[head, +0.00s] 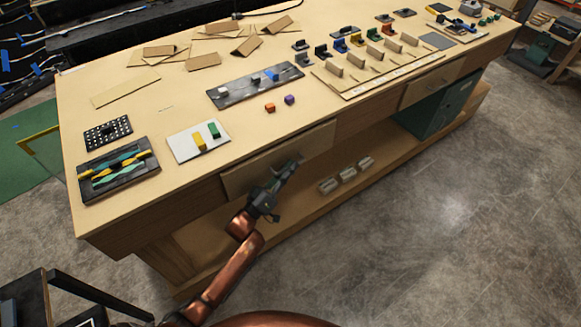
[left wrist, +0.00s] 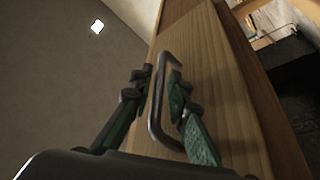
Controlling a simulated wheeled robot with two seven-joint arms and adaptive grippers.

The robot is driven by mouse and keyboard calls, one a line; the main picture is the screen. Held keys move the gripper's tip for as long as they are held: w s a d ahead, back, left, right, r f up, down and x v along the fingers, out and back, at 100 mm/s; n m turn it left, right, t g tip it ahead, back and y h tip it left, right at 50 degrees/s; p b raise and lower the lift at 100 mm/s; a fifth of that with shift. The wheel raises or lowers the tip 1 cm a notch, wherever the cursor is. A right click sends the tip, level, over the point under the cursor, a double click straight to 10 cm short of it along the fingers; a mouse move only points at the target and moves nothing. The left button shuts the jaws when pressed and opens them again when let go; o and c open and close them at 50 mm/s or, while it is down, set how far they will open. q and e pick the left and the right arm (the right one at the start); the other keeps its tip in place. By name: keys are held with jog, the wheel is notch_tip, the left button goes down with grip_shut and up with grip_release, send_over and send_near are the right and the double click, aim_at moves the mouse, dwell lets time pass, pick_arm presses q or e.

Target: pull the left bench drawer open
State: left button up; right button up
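The left bench drawer (head: 245,177) has a plain wooden front under the bench top, and it appears flush or nearly so; I cannot tell exactly. It fills the middle of the left wrist view (left wrist: 215,95). Its handle is a dark metal bar (left wrist: 155,120). My left gripper (head: 288,168) is at the drawer front. A narrow gap shows between the bar and the right finger. My right gripper is out of view.
The bench top (head: 330,115) holds a dark board (head: 235,92), a white plate (head: 182,147), a black tray (head: 135,178) and many small parts. Pale blocks (head: 347,175) lie on the lower shelf. A green cabinet (head: 440,108) stands under the right end. The floor (head: 430,220) in front is clear.

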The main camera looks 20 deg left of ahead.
pick_arm(q)
jog(key=shift+w+d, duration=0.1)
jog(key=shift+w, duration=0.1)
jog(key=shift+r, duration=0.1)
grip_shut()
dwell(0.4)
